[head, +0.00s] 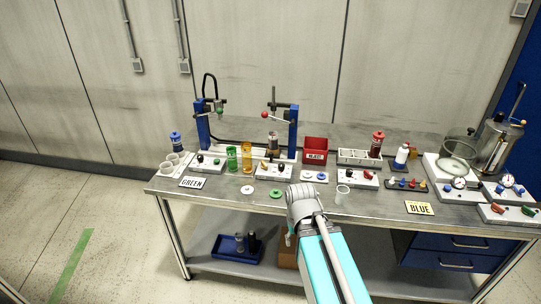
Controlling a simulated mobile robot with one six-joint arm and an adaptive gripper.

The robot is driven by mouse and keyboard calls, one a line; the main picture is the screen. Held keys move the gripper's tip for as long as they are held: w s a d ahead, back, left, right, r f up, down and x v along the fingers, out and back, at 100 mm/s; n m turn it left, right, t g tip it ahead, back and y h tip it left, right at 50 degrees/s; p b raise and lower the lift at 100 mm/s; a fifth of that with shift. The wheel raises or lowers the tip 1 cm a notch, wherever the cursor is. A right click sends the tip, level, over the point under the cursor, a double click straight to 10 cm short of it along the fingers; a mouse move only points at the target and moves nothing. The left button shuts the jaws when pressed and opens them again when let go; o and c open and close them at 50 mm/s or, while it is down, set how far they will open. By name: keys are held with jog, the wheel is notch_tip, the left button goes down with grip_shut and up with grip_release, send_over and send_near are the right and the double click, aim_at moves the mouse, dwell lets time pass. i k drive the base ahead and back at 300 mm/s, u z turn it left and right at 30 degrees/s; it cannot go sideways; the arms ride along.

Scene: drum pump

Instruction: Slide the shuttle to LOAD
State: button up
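A station with two blue uprights (294,130) stands toward the back of the grey table. A pale rail (245,150) runs low between the uprights. A small grey and brown cylinder (272,142) sits toward the rail's right end, under a red-knobbed lever (265,115). It may be on the shuttle, but I cannot make the shuttle out clearly. No LOAD label is readable. My gripper (290,238) is barely visible below my grey wrist, at the table's front edge and away from the station. Its fingers are too small and hidden to read.
Green and amber cylinders (246,155) and switch boxes (273,170) stand before the station. A red bin (315,150) and a white rack (358,157) are to its right. A clear cup (342,194) stands near the front edge. Glass and metal vessels (497,145) crowd the right end.

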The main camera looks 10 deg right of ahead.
aim_at(272, 154)
jog(key=i, duration=1)
jog(key=z, duration=0.05)
